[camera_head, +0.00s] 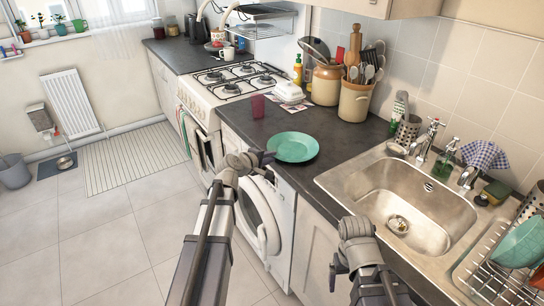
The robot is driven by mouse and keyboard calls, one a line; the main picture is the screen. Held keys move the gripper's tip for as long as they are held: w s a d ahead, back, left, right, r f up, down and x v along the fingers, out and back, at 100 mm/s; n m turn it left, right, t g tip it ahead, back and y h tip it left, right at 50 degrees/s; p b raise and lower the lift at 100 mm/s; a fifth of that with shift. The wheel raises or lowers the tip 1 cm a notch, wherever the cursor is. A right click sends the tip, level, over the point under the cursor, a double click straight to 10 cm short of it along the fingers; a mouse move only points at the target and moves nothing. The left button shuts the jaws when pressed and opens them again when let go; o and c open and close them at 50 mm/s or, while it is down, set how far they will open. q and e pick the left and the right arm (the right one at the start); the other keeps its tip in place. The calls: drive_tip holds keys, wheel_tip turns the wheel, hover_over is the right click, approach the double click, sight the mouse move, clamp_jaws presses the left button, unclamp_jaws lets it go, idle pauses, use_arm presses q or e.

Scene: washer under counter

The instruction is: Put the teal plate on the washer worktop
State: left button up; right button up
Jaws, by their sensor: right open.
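The teal plate (293,147) looks to lie flat on the dark worktop (262,131), above the white washer (283,226). My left gripper (264,158) is at the plate's left edge, over the worktop's front edge. I cannot tell whether it touches the plate, and its jaws are too small to read. My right gripper (338,268) is open, low in front of the cabinet below the sink, well apart from the plate. The washer's round door (259,215) shows partly behind my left arm.
A dark red cup (258,106) and a white butter dish (289,91) stand behind the plate. The gas stove (240,82) is further back, the steel sink (405,200) to the right. A utensil crock (355,100) stands by the wall. Worktop between plate and sink is clear.

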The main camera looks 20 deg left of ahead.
use_arm(q)
drive_tip(key=p+v, duration=0.4)
drive_tip(key=v, duration=0.6)
drive_tip(key=shift+s+r, duration=0.15)
drive_tip(key=shift+s, duration=0.25)
use_arm(e)
wheel_tip(320, 180, up, 4)
drive_tip(key=shift+r, duration=0.25)
use_arm(q)
drive_tip(key=s+d+f+m+g+h, duration=0.1)
drive_tip(key=s+d+f+m+g, duration=0.35)
drive_tip(key=d, duration=0.45)
drive_tip(key=s+d+f+m+g, duration=0.35)
drive_tip(key=d+m, duration=0.25)
drive_tip(key=d, duration=0.3)
drive_tip(key=s+d+f+m+g+y, duration=0.2)
drive_tip(key=s+m+y, duration=0.1)
drive_tip(key=s, duration=0.3)
drive_tip(key=s+d+f+m+g+y, duration=0.2)
drive_tip(key=s+m+y, duration=0.1)
drive_tip(key=s+m, duration=0.2)
drive_tip(key=shift+s+d+f+g, duration=0.2)
drive_tip(key=shift+s+f+g, duration=0.2)
drive_tip(key=shift+s, duration=0.65)
use_arm(e)
drive_tip(key=shift+c, duration=0.3)
